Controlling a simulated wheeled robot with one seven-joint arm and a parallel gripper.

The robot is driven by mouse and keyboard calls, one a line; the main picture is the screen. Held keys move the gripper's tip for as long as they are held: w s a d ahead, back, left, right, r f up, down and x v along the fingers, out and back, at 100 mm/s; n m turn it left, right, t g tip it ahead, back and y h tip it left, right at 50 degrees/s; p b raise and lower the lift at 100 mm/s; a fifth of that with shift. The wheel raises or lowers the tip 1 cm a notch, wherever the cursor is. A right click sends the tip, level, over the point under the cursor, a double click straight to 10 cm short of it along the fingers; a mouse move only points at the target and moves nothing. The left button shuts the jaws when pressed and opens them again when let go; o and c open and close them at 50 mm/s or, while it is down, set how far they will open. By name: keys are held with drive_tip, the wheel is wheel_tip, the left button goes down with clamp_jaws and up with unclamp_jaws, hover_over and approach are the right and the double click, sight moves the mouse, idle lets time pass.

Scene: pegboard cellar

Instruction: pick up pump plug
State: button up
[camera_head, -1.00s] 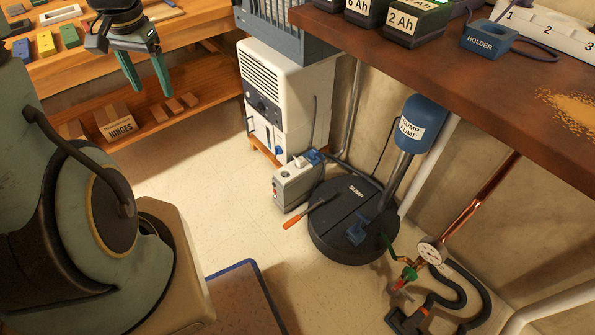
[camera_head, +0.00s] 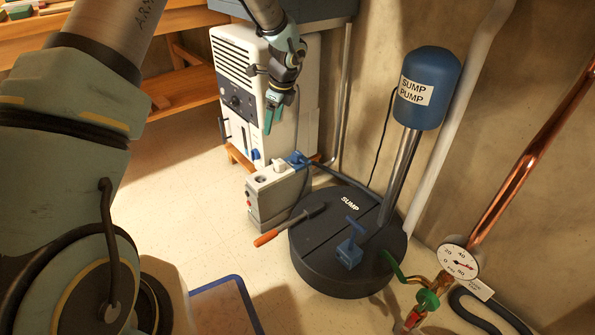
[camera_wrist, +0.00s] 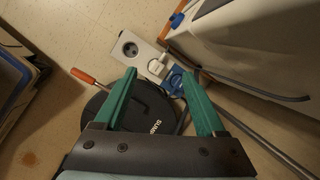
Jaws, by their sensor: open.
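A grey outlet box (camera_head: 283,201) stands on the floor left of the sump. A blue plug (camera_head: 298,159), which looks like the pump plug, sits at its back right end with a dark cord leading away. A white plug (camera_head: 278,165) sits beside it. My gripper (camera_head: 269,128) is open and empty, pointing down above and behind the box in the head view. In the wrist view the blue plug (camera_wrist: 173,84) lies ahead between my green fingers (camera_wrist: 155,75), close to the right fingertip, with a gap I cannot judge. The white plug (camera_wrist: 157,67) is just left of it.
A white appliance (camera_head: 245,75) stands right behind the box. The black sump lid (camera_head: 330,275) holds a blue handled fitting (camera_head: 349,250). An orange-handled tool (camera_head: 285,226) lies at its edge. The blue pump (camera_head: 428,85) rises on a pipe. The floor at left is clear.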

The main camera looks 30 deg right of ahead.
sight(297, 153)
drive_tip(key=d+f+m+b, duration=0.1)
drive_tip(key=d+f+m, duration=0.1)
drive_tip(key=d+f, duration=0.1)
drive_tip(key=d+f+m+b, duration=0.1)
drive_tip(key=d+f+m, duration=0.1)
drive_tip(key=f, duration=0.3)
drive_tip(key=d+f+m+t+b, duration=0.1)
drive_tip(key=d+f+m, duration=0.1)
drive_tip(key=d+f, duration=0.2)
drive_tip(key=shift+d, duration=0.5)
drive_tip(key=b+x, duration=0.1)
drive_tip(key=x, duration=0.1)
drive_tip(key=b+x, duration=0.3)
drive_tip(key=shift+w+a+f, duration=0.25)
drive_tip(key=shift+a, duration=0.05)
drive_tip(key=shift+r, duration=0.1)
clamp_jaws()
